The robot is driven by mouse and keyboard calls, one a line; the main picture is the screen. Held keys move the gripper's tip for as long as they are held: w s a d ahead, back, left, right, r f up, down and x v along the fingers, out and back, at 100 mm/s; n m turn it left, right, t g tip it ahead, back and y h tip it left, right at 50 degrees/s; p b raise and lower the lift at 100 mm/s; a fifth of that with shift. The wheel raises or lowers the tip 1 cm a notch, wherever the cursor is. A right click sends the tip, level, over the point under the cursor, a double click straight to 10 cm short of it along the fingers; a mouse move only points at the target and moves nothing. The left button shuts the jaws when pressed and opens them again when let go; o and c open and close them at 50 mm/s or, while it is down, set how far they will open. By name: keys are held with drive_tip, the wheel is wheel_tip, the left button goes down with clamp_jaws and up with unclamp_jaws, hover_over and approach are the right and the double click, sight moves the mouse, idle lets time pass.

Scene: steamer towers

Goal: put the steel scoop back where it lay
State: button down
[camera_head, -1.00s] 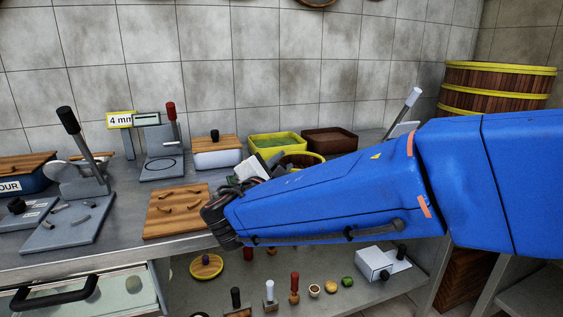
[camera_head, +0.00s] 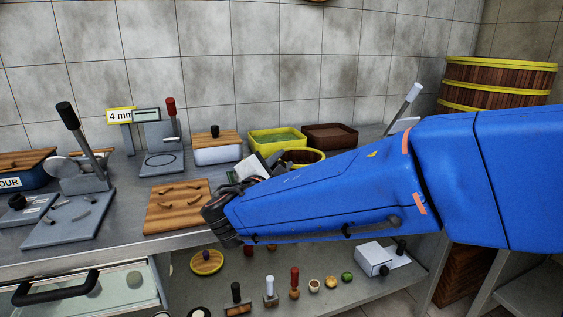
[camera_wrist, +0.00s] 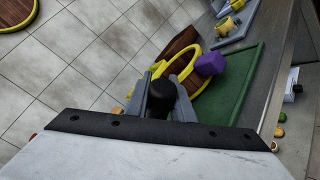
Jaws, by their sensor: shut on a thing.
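My gripper (camera_wrist: 163,82) shows in the wrist view with its two grey fingers closed on a black, rounded handle end (camera_wrist: 160,98). I take this for the handle of the steel scoop. Its steel part does not show in either view. Below the fingers in the wrist picture lie a green surface (camera_wrist: 247,78), a wooden tub with a yellow rim (camera_wrist: 180,43) and a purple block (camera_wrist: 210,64). I cannot tell where the scoop lay before.
On the counter stand a wooden board (camera_head: 160,218), a lidded white box (camera_head: 216,151), a yellow-rimmed green tray (camera_head: 278,137), a brown tray (camera_head: 330,136) and a lever press (camera_head: 85,160). Stamps and small balls sit on the shelf below. Large wooden steamers (camera_head: 500,78) stand at right.

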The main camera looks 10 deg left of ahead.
drive_tip(key=shift+f, duration=0.1)
drive_tip(key=c, duration=1.5)
unclamp_jaws()
drive_tip(key=shift+o, duration=0.2)
drive_tip(key=s+a, duration=0.2)
drive_tip(key=s, duration=1.5)
drive_tip(key=shift+s+a, duration=0.15)
